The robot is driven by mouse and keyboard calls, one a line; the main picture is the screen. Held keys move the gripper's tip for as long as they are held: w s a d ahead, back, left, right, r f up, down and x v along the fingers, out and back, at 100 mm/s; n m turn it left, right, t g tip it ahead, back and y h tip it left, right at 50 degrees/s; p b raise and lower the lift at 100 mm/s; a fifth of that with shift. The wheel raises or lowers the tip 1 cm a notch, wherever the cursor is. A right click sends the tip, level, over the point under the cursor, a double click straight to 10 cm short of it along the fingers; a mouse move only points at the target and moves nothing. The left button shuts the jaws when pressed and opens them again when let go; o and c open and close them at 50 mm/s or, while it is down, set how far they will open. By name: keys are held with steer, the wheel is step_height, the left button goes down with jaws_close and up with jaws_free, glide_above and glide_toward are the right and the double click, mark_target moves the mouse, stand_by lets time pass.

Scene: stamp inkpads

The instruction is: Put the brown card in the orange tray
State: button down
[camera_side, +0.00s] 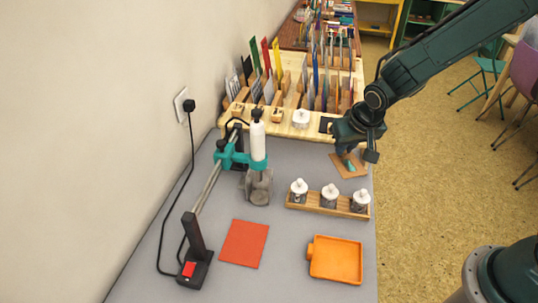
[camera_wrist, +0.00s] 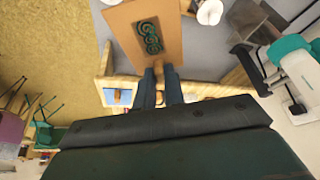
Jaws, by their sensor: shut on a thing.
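The brown card (camera_side: 341,171) is at the right side of the grey table, beyond the wooden rack of bottles. In the wrist view the brown card (camera_wrist: 167,22) bears a dark green swirl print (camera_wrist: 149,36). My gripper (camera_side: 349,158) is at the card; in the wrist view its two fingers (camera_wrist: 159,72) are shut on the card's near edge. Whether the card is clear of the table is hard to tell. The orange tray (camera_side: 336,260), shallow with a stub on its left side, lies empty at the near right of the table.
A wooden rack (camera_side: 300,204) with three white-capped bottles stands between the card and the tray. A red-orange sheet (camera_side: 244,243) lies left of the tray. A rail stand with a white cylinder (camera_side: 257,141) is at left. Wooden organisers (camera_side: 290,127) fill the back.

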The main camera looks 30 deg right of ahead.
steer(key=s+a+m, duration=0.1)
steer(key=m, duration=0.1)
steer(key=s+a+m+h, duration=0.1)
steer(key=a+m, duration=0.1)
steer(key=shift+s+g, duration=0.4)
steer(key=s+m, duration=0.1)
steer(key=s+a+m+g+h, duration=0.1)
steer(key=m, duration=0.1)
steer(key=s+a+m, duration=0.1)
steer(key=m, duration=0.1)
steer(key=shift+a+r+h, duration=0.2)
steer(key=shift+r+h, duration=0.1)
step_height(320, 180, up, 4)
steer(key=m+g, duration=0.6)
steer(key=m, duration=0.8)
glide_above(353, 262)
steer(key=w+a, duration=0.1)
steer(key=shift+w+a+f, duration=0.1)
steer(key=shift+a+f, duration=0.05)
steer(key=shift+a, duration=0.05)
step_height(353, 262, down, 16)
steer(key=shift+f, duration=0.1)
steer(key=shift+f+y, duration=0.4)
steer(key=shift+f, duration=1.5)
